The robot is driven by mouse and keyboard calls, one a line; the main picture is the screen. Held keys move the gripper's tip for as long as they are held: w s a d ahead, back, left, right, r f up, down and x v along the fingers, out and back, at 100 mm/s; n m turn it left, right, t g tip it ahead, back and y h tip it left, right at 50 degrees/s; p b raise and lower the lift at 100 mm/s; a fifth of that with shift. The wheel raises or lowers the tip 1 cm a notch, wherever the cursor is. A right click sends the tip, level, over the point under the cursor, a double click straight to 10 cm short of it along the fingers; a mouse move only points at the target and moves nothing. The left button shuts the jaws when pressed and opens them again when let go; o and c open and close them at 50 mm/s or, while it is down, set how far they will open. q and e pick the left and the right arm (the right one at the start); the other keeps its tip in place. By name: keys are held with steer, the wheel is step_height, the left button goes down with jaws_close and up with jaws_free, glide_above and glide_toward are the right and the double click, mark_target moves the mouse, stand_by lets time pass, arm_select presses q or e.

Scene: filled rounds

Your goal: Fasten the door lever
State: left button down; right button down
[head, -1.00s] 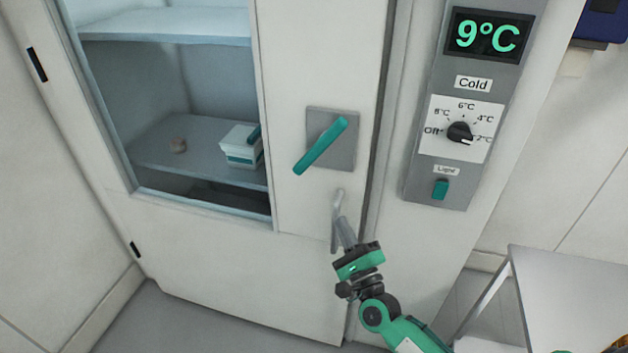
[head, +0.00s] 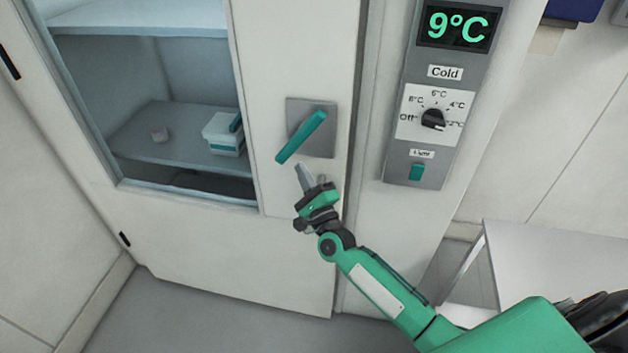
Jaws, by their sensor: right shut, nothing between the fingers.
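The teal door lever (head: 301,137) sits on a grey square plate (head: 325,143) on the white door (head: 296,60). The lever is tilted, its upper end to the right and its lower end to the left. My right gripper (head: 303,172) is shut and empty. Its fingertips point up, just below the lever's lower end and the plate. They look close to the lever, but I cannot tell the exact gap in depth. My left gripper is not in view.
Right of the door is a grey control panel (head: 398,166) with a 9°C display, a dial and a teal switch. A white table (head: 545,262) stands at lower right.

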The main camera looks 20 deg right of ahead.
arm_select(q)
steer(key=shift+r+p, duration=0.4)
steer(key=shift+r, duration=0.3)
arm_select(e)
steer(key=shift+w+a+r, duration=0.45)
steer(key=shift+a+r, duration=0.2)
steer(key=shift+a, duration=0.1)
